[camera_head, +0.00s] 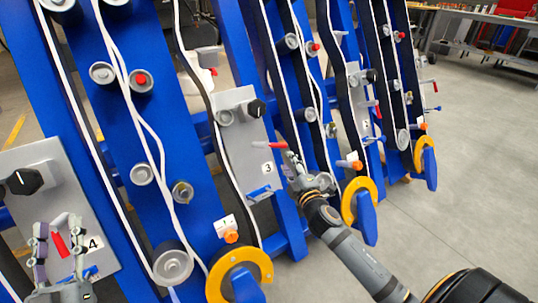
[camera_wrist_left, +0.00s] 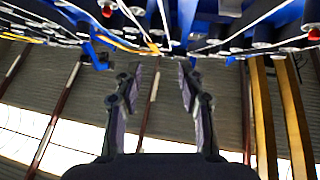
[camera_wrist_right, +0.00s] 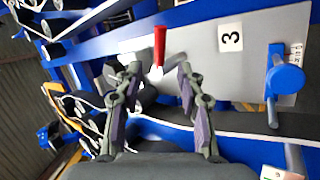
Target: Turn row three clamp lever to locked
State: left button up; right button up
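The row three panel (camera_head: 235,140) is a grey plate marked 3. It carries a red-handled clamp lever (camera_head: 270,145), a black knob (camera_head: 256,108) and a blue part (camera_head: 260,192). My right gripper (camera_head: 291,160) is just right of the lever. In the right wrist view the lever (camera_wrist_right: 160,42) points up, its pale base ahead of and between the open fingers (camera_wrist_right: 158,75). I cannot tell whether they touch it. My left gripper (camera_head: 60,225) is before the row 4 panel; its fingers (camera_wrist_left: 159,72) are apart and empty in the left wrist view.
Blue slanted beams (camera_head: 160,115) with rollers and white cords stand around the panels. Yellow-rimmed wheels (camera_head: 262,262) line their lower ends. The row 4 panel (camera_head: 95,215) with its own red lever is at lower left. Open grey floor (camera_head: 460,180) lies to the right.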

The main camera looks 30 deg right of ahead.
aim_at(279, 144)
jog(key=w, duration=0.3)
jog(key=w+d, duration=0.1)
jog(key=w, duration=0.5)
jog(key=shift+w+d+r, duration=0.1)
jog(key=shift+w+d, duration=0.05)
jog(key=shift+w, duration=0.5)
pick_arm(q)
jog(key=shift+r, duration=0.25)
pick_arm(e)
grip_shut()
